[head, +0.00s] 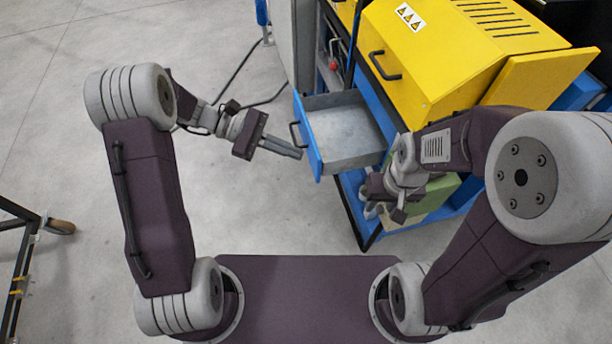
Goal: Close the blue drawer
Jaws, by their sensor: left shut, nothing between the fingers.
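The blue drawer (313,157) is pulled out of the blue cabinet and its grey inside looks empty. Its blue front faces left and carries a black handle (294,134). My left gripper (300,153) is shut and empty. Its fingertips point right, just left of the drawer front and below the handle in the picture; I cannot tell whether they touch it. My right gripper (398,214) hangs to the right of and below the drawer in the picture, by the cabinet's lower part. Its fingers are small and partly hidden, so their opening is unclear.
A yellow machine (430,60) with a black handle stands on the blue cabinet frame (369,228) behind the drawer. Black cables (240,75) lie on the floor at the upper middle. A wheeled cart (28,232) stands at the left edge.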

